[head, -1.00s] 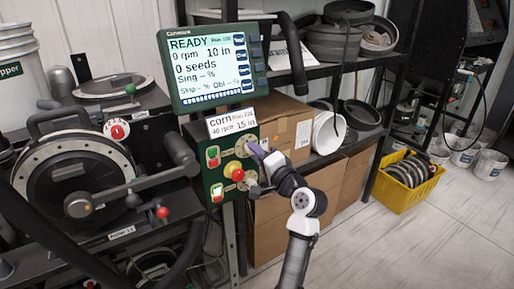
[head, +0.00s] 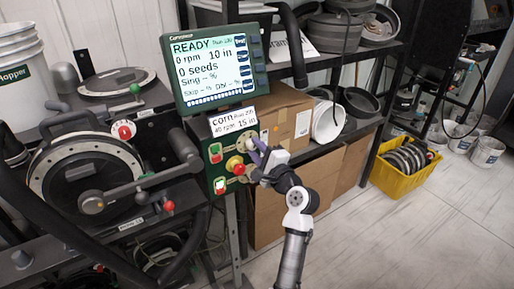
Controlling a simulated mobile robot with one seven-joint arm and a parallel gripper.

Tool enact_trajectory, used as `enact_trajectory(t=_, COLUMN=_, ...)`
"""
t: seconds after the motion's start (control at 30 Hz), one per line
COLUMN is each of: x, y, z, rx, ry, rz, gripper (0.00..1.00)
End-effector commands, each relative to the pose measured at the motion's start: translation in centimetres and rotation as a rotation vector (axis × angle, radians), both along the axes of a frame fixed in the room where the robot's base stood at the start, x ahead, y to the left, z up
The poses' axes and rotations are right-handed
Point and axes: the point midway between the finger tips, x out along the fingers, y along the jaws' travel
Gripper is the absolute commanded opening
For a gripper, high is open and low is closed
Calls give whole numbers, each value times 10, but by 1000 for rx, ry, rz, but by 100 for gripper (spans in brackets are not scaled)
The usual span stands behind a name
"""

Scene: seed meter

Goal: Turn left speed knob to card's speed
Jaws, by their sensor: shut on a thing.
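The screen (head: 211,70) reads READY, 0 rpm, 10 in, 0 seeds. The card (head: 234,121) below it reads corn, 40 rpm, 15 in; its small print is unclear. The green control panel (head: 219,166) under the card carries buttons at left and a red stop button (head: 235,165) on yellow. My gripper (head: 255,151) is at the panel's upper right side, its fingers shut on a small knob there. The fingers and wrist hide most of the knob, its pointer and the panel's lower right. I cannot make out the knob's setting.
The seed meter's round housing (head: 88,178) and a thick grey crank arm (head: 140,192) stand left of the panel. Cardboard boxes (head: 286,127) and a white bucket (head: 327,122) are behind my arm. A yellow crate (head: 407,180) sits on the open floor at right.

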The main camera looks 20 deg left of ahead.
Motion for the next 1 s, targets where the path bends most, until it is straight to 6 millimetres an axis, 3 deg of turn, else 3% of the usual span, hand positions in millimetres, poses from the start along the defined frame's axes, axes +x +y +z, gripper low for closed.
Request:
enact_trajectory(t=0.37, x=0, y=-1, z=0, rx=2, ry=2, rz=-2, gripper=6)
enact_trajectory(t=0.4, x=0, y=-1, z=0, rx=2, ry=2, rz=-2, gripper=32)
enact_trajectory(t=0.53, x=0, y=0, z=0, rx=2, ry=3, rz=-1, gripper=49)
enact_trajectory(t=0.83, x=0, y=-1, z=-1, rx=1, ry=2, rz=-1, gripper=50)
enact_trajectory(t=1.0, x=-10, y=-15, z=-4, rx=1, ry=0, rz=-4, gripper=50)
